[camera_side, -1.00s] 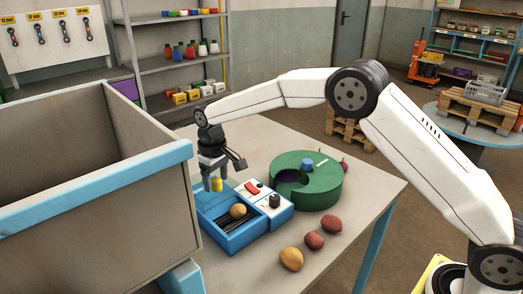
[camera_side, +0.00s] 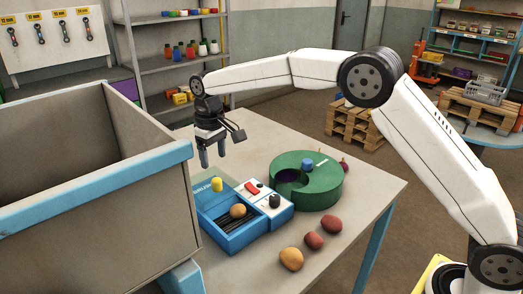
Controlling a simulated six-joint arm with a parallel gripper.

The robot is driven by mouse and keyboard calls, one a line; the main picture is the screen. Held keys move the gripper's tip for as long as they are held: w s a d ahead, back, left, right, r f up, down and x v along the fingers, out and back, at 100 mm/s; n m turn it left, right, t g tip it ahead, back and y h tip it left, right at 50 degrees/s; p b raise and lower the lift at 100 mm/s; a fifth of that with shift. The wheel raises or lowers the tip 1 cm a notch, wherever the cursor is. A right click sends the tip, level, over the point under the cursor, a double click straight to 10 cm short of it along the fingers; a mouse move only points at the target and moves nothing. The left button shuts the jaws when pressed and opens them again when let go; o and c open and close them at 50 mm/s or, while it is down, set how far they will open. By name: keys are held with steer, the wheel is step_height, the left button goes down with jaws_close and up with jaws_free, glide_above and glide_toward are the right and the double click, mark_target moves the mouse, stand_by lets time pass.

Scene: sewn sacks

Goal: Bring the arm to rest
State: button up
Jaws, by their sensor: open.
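My gripper (camera_side: 212,157) is open and empty. It points down and hangs above the far side of the blue box (camera_side: 247,238), apart from everything on the table. The box has a dark slatted bed with a round tan potato (camera_side: 238,211) on it. A yellow knob (camera_side: 217,184) stands at the box's back edge, below the gripper. A white panel with a red switch (camera_side: 252,188) and a black knob (camera_side: 274,201) adjoins the box on the right.
A green ring-shaped drum (camera_side: 322,187) with a blue knob (camera_side: 307,164) stands to the right. Several potatoes (camera_side: 291,259) lie on the table (camera_side: 352,228) in front. A large grey bin (camera_side: 150,205) with blue rims fills the left. Space above the table's back is clear.

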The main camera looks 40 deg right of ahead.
steer(key=shift+s+d, duration=0.1)
steer(key=shift+s+d+f, duration=0.1)
steer(key=shift+s+d, duration=0.25)
steer(key=shift+d, duration=0.05)
steer(key=s+d+f+m+t, duration=0.1)
steer(key=s+d+f, duration=0.1)
steer(key=s, duration=0.7)
steer(key=s+d+f, duration=0.3)
steer(key=s+d, duration=0.2)
steer(key=s, duration=0.4)
steer(key=s+d+f+m+t, duration=0.1)
steer(key=s+d+f, duration=0.1)
steer(key=s, duration=0.8)
steer(key=shift+d+f+m+t, duration=0.3)
steer(key=shift+d+f, duration=0.1)
steer(key=shift+d, duration=0.4)
steer(key=shift+w, duration=0.1)
